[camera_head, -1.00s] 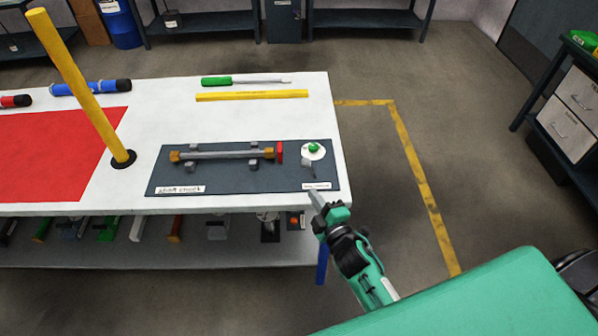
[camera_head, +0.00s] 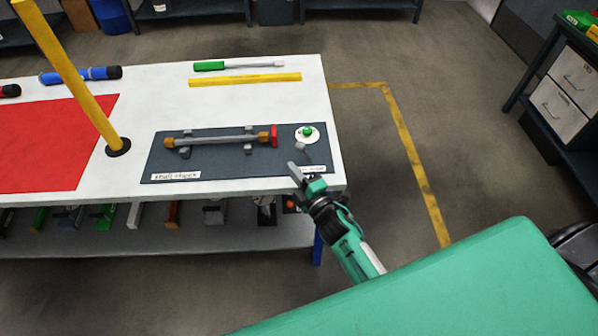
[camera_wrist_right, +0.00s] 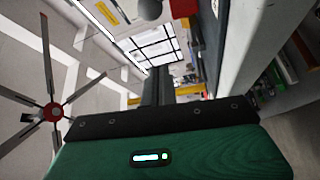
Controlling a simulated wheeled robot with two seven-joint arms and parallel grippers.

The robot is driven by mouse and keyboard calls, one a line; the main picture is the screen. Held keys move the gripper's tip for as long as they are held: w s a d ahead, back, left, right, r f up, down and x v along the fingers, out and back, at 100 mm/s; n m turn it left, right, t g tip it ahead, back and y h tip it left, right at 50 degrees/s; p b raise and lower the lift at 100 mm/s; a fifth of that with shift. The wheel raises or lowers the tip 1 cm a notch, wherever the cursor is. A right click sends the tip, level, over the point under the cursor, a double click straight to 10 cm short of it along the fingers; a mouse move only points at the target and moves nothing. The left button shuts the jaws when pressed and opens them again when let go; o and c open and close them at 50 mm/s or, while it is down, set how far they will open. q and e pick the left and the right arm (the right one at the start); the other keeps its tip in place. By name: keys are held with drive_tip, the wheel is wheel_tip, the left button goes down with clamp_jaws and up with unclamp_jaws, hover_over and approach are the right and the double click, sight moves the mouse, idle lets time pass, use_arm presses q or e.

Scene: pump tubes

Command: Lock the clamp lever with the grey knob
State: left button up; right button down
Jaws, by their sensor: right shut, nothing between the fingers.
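The clamp lever's grey knob (camera_head: 300,147) shows just below a white disc (camera_head: 316,139) with a green centre (camera_head: 307,131), at the right end of the dark mat. In the right wrist view a grey ball, which looks like this knob (camera_wrist_right: 150,9), is at the top edge, ahead of the fingers. My right gripper (camera_head: 294,167) is at the mat's front right edge, just in front of the knob and apart from it. Its fingers (camera_wrist_right: 158,86) are shut and empty. The lever's arm is too small to make out. My left gripper is not in view.
A grey shaft (camera_head: 215,140) with orange ends and a red disc (camera_head: 274,136) lies on supports left of the lever. The dark mat (camera_head: 215,163) lies on the white table (camera_head: 135,82). A yellow post (camera_head: 70,75) stands at left. Open floor lies right.

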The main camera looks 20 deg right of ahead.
sight(304, 153)
drive_tip(key=p+x, duration=0.1)
drive_tip(key=x, duration=0.5)
drive_tip(key=shift+w+r, duration=0.2)
drive_tip(key=shift+w, duration=0.05)
drive_tip(key=d, duration=0.1)
drive_tip(key=d+p, duration=0.1)
drive_tip(key=d, duration=0.1)
drive_tip(key=shift+s+f+p, duration=0.1)
drive_tip(key=shift+f+p, duration=0.2)
drive_tip(key=shift+f, duration=0.1)
drive_tip(key=shift+d+f, duration=0.15)
drive_tip(key=shift+d, duration=0.25)
